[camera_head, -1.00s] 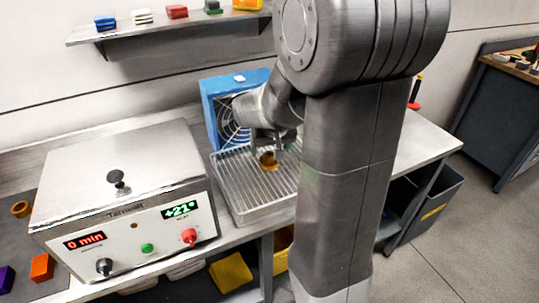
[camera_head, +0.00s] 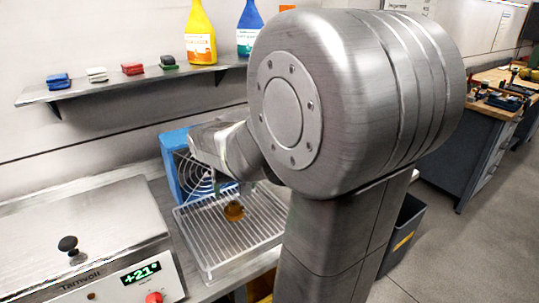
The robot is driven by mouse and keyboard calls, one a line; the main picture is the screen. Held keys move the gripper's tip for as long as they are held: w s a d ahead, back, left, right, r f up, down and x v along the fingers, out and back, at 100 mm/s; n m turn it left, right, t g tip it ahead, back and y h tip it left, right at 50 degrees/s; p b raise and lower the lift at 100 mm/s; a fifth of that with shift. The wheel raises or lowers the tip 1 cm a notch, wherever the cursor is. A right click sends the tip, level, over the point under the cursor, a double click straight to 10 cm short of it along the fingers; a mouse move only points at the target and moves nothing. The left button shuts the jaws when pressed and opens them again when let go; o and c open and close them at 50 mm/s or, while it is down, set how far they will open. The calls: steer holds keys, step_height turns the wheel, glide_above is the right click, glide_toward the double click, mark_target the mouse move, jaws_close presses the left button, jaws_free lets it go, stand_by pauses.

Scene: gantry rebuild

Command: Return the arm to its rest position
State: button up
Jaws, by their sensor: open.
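My arm's large grey joint (camera_head: 350,100) fills the middle of the view and hides part of the bench behind it. My gripper (camera_head: 242,187) shows only in part beyond that joint, above the wire rack (camera_head: 201,250). It is open and holds nothing that I can see. A small orange-brown ring-shaped part (camera_head: 233,211) lies on the rack just below the gripper, apart from it as far as I can tell.
A blue fan (camera_head: 174,163) stands behind the rack. A steel heater box (camera_head: 85,235) with a knobbed lid is at the left. A shelf (camera_head: 100,93) above carries coloured blocks and two bottles. A dark bin (camera_head: 408,222) and a workbench (camera_head: 470,150) are at the right.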

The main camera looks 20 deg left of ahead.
mark_target(234, 205)
steer(key=x, duration=1.1)
steer(key=shift+f+p, duration=0.3)
steer(key=shift+p, duration=0.1)
steer(key=shift+w+f, duration=0.1)
steer(key=shift+f, duration=0.25)
steer(key=shift+r, duration=0.3)
steer(key=shift+f, duration=0.1)
